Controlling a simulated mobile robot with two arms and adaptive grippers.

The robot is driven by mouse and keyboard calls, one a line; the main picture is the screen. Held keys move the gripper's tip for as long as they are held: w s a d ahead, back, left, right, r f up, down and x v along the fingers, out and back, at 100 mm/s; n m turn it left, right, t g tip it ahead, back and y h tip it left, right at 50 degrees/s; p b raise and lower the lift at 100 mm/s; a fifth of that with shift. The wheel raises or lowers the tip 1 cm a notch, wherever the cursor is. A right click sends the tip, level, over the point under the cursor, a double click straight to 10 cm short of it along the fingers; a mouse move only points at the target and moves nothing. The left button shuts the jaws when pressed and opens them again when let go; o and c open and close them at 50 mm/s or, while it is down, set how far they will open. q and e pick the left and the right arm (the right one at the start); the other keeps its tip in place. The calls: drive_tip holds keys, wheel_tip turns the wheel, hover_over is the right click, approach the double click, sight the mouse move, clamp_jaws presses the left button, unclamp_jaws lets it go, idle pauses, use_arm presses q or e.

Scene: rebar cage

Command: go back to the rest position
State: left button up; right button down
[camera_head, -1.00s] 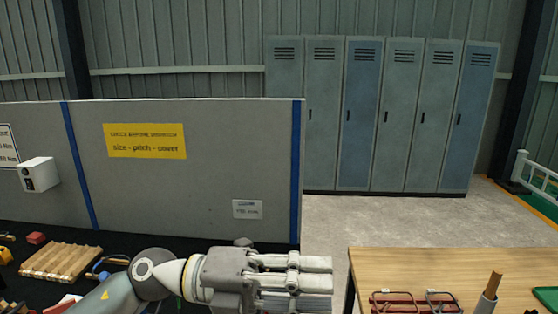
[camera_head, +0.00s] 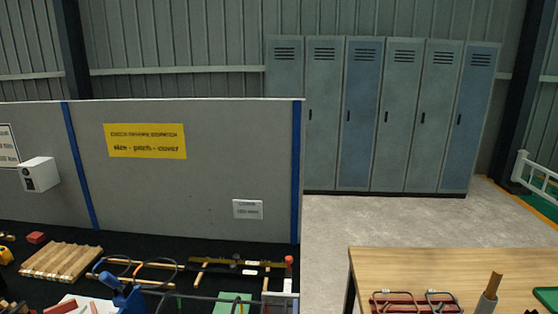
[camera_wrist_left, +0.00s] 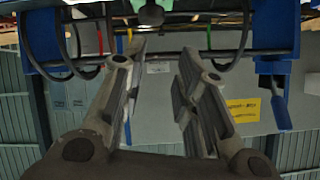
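My left gripper (camera_wrist_left: 162,55) shows in the left wrist view with its two fingers apart and nothing between them. Beyond the fingertips, a long dark bar (camera_wrist_left: 225,53) and dark wire hoops (camera_wrist_left: 30,50) run between blue holders (camera_wrist_left: 283,95); the view is upside down. In the head view, a blue holder (camera_head: 125,295) and dark hoops (camera_head: 150,267) show on the black bench at the lower left. Neither gripper is in the head view, and my right gripper is not seen.
A ribbed wooden block (camera_head: 62,262) lies on the bench before a grey partition (camera_head: 230,150). At right, a wooden table (camera_head: 450,265) bears red racks with hoops (camera_head: 400,302) and a grey holder (camera_head: 485,303). Lockers (camera_head: 380,120) stand behind, with clear floor before them.

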use_arm(q)
drive_tip(key=s+a+f+n+g, duration=0.1)
drive_tip(key=s+f+g, duration=0.4)
drive_tip(key=s, duration=0.5)
drive_tip(key=s+a+f+n+g, duration=0.15)
drive_tip(key=s+f+g, duration=0.25)
drive_tip(key=s+f, duration=0.45)
wheel_tip(320, 180, down, 30)
drive_tip(key=s+m+g+b, duration=0.1)
drive_tip(key=s+b, duration=0.1)
drive_tip(key=b, duration=0.3)
drive_tip(key=s+a+f+b, duration=0.1)
drive_tip(key=s+f+b, duration=0.1)
drive_tip(key=s+f, duration=0.6)
drive_tip(key=s+a+f+g+b, duration=0.1)
drive_tip(key=s+a+f+b, duration=0.1)
drive_tip(key=s+f, duration=0.7)
wheel_tip(320, 180, down, 4)
drive_tip(key=shift+f+b, duration=0.15)
drive_tip(key=shift+b, duration=0.35)
